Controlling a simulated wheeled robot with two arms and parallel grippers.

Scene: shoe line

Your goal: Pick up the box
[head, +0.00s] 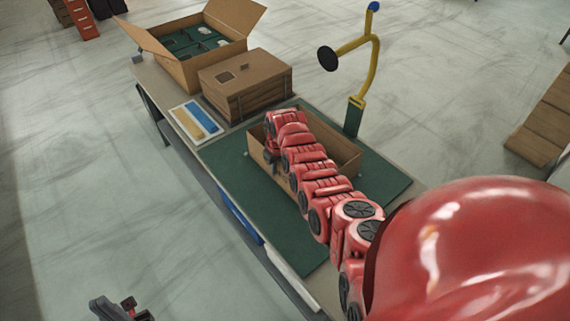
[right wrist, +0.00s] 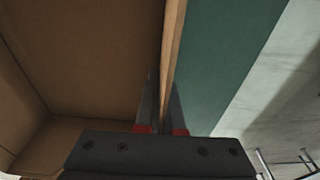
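An open, empty-looking cardboard box (head: 335,150) stands on the green mat in the head view; my red right arm crosses over it and hides much of its inside. My right gripper (head: 270,157) is at the box's left wall. In the right wrist view, the box's brown inside (right wrist: 85,60) lies left of the fingers and its wall edge runs between them. The right gripper (right wrist: 162,110) looks closed on that wall, one finger inside and one outside. My left gripper (head: 122,309) is at the bottom edge of the head view, away from the table and partly cut off.
A closed brown box (head: 245,82) and an open-flapped carton (head: 185,65) with green contents stand farther back on the table. A blue and yellow card (head: 195,122) lies beside them. A yellow post (head: 372,68) rises behind the box. The green mat (head: 245,185) has free room at left.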

